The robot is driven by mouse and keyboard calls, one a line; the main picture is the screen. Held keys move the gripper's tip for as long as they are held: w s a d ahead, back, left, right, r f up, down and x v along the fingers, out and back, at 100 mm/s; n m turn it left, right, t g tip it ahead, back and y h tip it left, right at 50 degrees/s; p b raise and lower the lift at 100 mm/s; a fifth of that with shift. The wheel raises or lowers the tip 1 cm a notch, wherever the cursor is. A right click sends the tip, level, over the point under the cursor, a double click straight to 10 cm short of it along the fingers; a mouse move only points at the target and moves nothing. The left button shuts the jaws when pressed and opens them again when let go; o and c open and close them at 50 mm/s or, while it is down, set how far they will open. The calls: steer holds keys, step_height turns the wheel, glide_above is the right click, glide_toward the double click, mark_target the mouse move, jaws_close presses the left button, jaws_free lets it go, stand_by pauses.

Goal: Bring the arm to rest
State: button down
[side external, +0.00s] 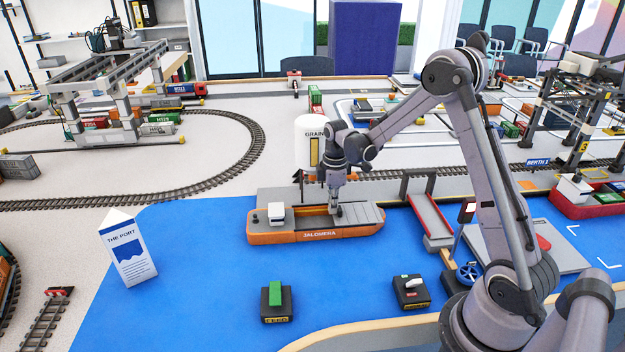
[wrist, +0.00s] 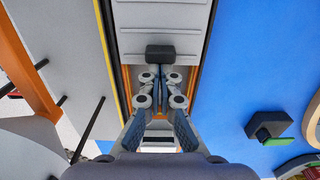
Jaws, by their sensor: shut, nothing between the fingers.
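My arm reaches from the right side of the side view, bent at a high elbow.
A white GRAIN silo (side external: 310,150) stands right behind the ship. A grey ramp (side external: 428,215) is to its right.

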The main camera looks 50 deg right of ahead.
steer(key=shift+w+a, duration=0.1)
steer(key=shift+w+a+r, duration=0.2)
steer(key=shift+w+a, duration=0.1)
step_height(320, 180, up, 10)
stand_by(0.8)
steer(key=s+a+r+m+t, duration=0.3)
steer(key=s+a+r+m, duration=0.1)
steer(key=s+a+r, duration=0.4)
steer(key=s+a+f+m+t, duration=0.1)
steer(key=s+a+m+t, duration=0.3)
steer(key=s+a, duration=0.4)
steer(key=shift+s+f+m, duration=0.25)
steer(key=shift+f+m, duration=0.1)
steer(key=shift+m, duration=0.25)
